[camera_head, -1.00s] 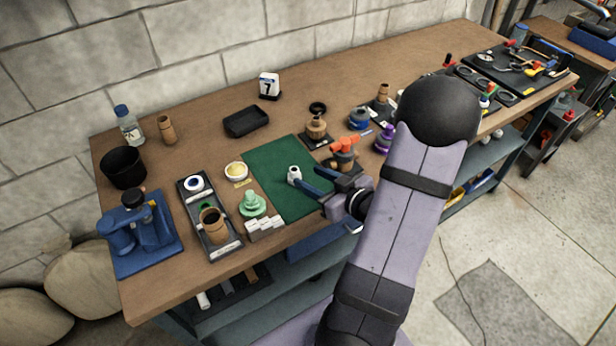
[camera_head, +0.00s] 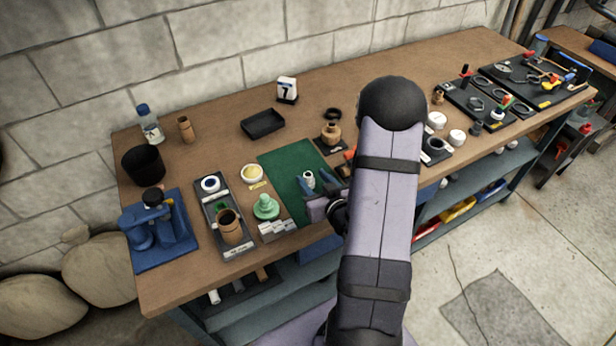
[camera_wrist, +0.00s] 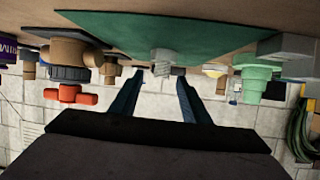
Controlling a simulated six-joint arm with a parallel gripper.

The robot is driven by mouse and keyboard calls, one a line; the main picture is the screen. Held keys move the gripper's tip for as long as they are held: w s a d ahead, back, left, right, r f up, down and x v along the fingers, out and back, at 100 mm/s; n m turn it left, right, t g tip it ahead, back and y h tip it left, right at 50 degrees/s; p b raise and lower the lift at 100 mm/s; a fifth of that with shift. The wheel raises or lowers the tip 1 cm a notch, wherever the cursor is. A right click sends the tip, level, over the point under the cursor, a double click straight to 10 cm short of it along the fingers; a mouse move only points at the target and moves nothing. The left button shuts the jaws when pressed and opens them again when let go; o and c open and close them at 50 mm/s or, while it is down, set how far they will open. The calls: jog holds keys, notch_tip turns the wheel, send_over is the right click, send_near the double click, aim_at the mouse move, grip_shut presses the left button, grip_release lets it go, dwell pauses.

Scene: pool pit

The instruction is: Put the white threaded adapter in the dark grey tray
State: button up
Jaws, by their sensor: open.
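The white threaded adapter (camera_head: 309,178) stands upright on the green mat (camera_head: 284,163). It also shows in the wrist view (camera_wrist: 162,62), where the scene looks upside down. My gripper (camera_head: 316,183) is open, its two blue fingers low over the mat. In the wrist view the fingertips (camera_wrist: 160,77) point toward the adapter, which lies between their lines. I cannot tell whether either finger touches it. The dark grey tray (camera_head: 263,124) is empty and sits behind the mat, toward the wall.
A long dark tray (camera_head: 237,247) holds a tape roll and a brown cup. A brown fitting (camera_head: 332,132) stands right of the mat.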

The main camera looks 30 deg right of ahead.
aim_at(310, 178)
jog(key=shift+f+h, duration=0.3)
jog(key=shift+w+f, duration=0.3)
jog(key=shift+w, duration=0.2)
jog(key=shift+w+d+f, duration=0.1)
jog(key=shift+w+f, duration=0.05)
jog(key=shift+w, duration=0.65)
jog(key=shift+p+x, duration=1)
jog(key=shift+x, duration=1.3)
jog(key=shift+c, duration=0.3)
grip_shut()
